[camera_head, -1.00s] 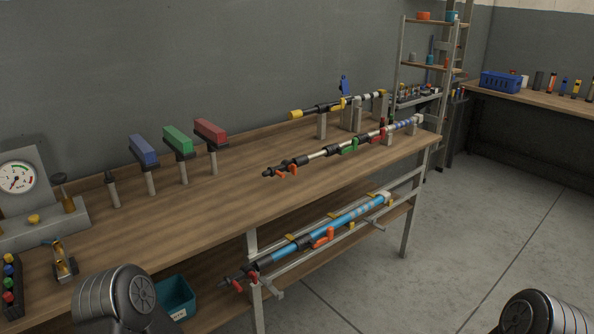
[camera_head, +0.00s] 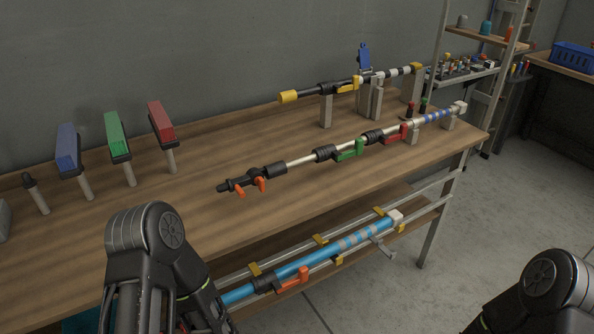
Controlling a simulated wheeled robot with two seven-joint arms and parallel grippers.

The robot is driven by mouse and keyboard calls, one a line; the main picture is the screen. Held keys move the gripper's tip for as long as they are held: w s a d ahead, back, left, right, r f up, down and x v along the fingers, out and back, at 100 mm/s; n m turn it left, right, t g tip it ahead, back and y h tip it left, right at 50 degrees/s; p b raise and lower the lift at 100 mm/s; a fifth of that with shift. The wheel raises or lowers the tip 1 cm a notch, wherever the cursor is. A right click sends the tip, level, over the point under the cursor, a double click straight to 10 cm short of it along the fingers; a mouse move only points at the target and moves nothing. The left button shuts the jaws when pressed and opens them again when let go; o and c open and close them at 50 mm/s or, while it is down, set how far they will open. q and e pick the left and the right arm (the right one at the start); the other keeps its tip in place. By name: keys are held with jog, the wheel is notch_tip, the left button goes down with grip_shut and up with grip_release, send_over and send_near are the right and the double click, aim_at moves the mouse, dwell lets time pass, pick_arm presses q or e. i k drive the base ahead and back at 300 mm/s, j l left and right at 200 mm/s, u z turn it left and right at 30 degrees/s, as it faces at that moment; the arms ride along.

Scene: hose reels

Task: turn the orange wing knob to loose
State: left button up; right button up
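A pole with a white tube and dark fittings lies lengthwise above the workbench top. Near its left, dark end (camera_head: 222,188) two small orange wings (camera_head: 261,184) show, which look like the orange wing knob. A green lever (camera_head: 349,151) and a red lever (camera_head: 395,136) sit further right on the same pole. A blue pole (camera_head: 330,253) on the rails below has an orange-red lever (camera_head: 291,280). Neither of my grippers is in view. Only links of my arms show, at lower left and lower right, apart from the pole.
The wooden workbench (camera_head: 200,213) carries a yellow-ended pole (camera_head: 288,97) on grey posts behind. Blue (camera_head: 68,147), green (camera_head: 116,134) and red (camera_head: 160,121) blocks stand on posts at left. A shelf rack (camera_head: 487,39) and blue basket (camera_head: 574,57) are at back right. Bare floor lies at right.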

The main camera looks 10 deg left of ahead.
aim_at(260, 183)
jog(key=l, duration=1)
jog(key=l+u, duration=0.15)
jog(key=l, duration=0.8)
jog(key=i+j, duration=0.3)
jog(key=j, duration=0.1)
